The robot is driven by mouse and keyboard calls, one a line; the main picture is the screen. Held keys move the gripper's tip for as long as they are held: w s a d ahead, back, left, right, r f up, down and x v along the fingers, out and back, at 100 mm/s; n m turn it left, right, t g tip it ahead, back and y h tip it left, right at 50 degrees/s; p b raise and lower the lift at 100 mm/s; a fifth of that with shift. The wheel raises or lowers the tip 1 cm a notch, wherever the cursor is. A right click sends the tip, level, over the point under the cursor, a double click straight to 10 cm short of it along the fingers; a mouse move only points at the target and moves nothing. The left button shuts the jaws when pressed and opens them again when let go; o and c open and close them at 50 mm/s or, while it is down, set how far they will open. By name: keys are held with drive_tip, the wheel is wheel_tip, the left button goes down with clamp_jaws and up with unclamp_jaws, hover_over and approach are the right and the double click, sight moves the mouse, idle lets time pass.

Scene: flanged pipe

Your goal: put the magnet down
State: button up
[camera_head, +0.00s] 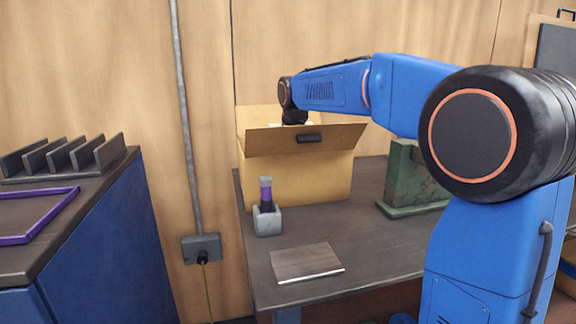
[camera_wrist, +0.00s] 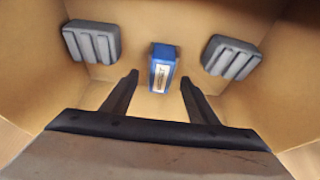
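A blue block with a pale label (camera_wrist: 162,68), which looks like the magnet, is inside the cardboard box (camera_head: 300,178), against its inner surface. My gripper (camera_wrist: 158,80) is open, its two dark fingers on either side of the block in the wrist view. Gaps show between the block and both fingertips; whether it lies level with them or beyond them I cannot tell. In the head view my wrist reaches into the box top from above, and the front flap hides my fingers and the block.
Two grey ribbed pads (camera_wrist: 92,42) (camera_wrist: 231,57) flank the block inside the box. On the table, a grey holder (camera_head: 267,221) carries a purple-banded item (camera_head: 266,195). A flat brown plate (camera_head: 306,263) lies in front; a green metal block (camera_head: 408,178) stands right.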

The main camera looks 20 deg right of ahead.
drive_tip(key=shift+r, duration=0.15)
drive_tip(key=shift+r, duration=0.3)
drive_tip(key=v, duration=1.2)
drive_tip(key=shift+r, duration=0.15)
drive_tip(key=shift+s, duration=0.1)
